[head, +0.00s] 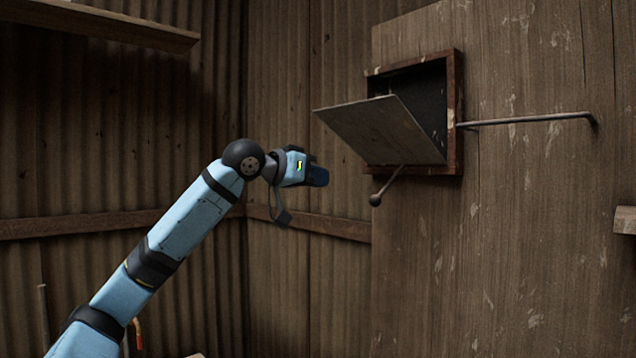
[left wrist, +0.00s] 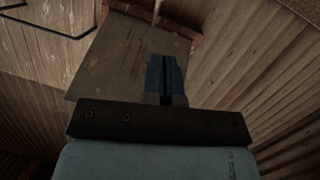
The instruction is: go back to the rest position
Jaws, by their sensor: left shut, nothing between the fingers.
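My left gripper (head: 319,176) is raised in front of the wall, to the left of a wall box. It is shut with nothing in it. In the left wrist view its fingers (left wrist: 166,78) are together, with the tilted panel (left wrist: 125,52) of the box behind them. I cannot tell from that view whether they touch it; in the head view there is a gap between the gripper and the panel. My right gripper is in neither view.
The wooden box (head: 453,115) on the plank wall has its panel (head: 385,128) hanging open at a slant. A knobbed rod (head: 387,187) sticks out below it, and a bent metal bar (head: 530,119) is at its right. A shelf (head: 110,24) is at upper left.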

